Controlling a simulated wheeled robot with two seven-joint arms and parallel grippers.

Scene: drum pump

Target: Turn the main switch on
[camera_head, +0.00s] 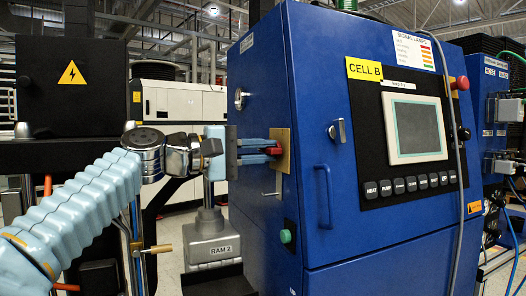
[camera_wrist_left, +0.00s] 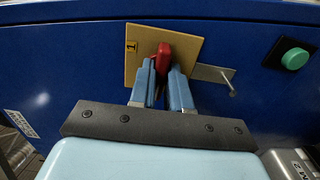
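The main switch is a red handle (camera_wrist_left: 163,56) on a tan square plate (camera_wrist_left: 188,48), mounted on the side wall of the blue cabinet. A "1" is marked at the plate's left in the wrist view. The fingers hide the handle's lower part. In the head view the left gripper (camera_head: 262,151) reaches in from the left. My right gripper is not in view.
The blue cabinet (camera_head: 375,240) carries a screen (camera_head: 415,128), a button row, a red knob (camera_head: 462,83) and a door handle (camera_head: 324,195). A green button (camera_wrist_left: 295,58) and a thin metal lever (camera_wrist_left: 214,76) sit beside the plate. A grey "RAM 2" unit (camera_head: 212,240) stands below my arm.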

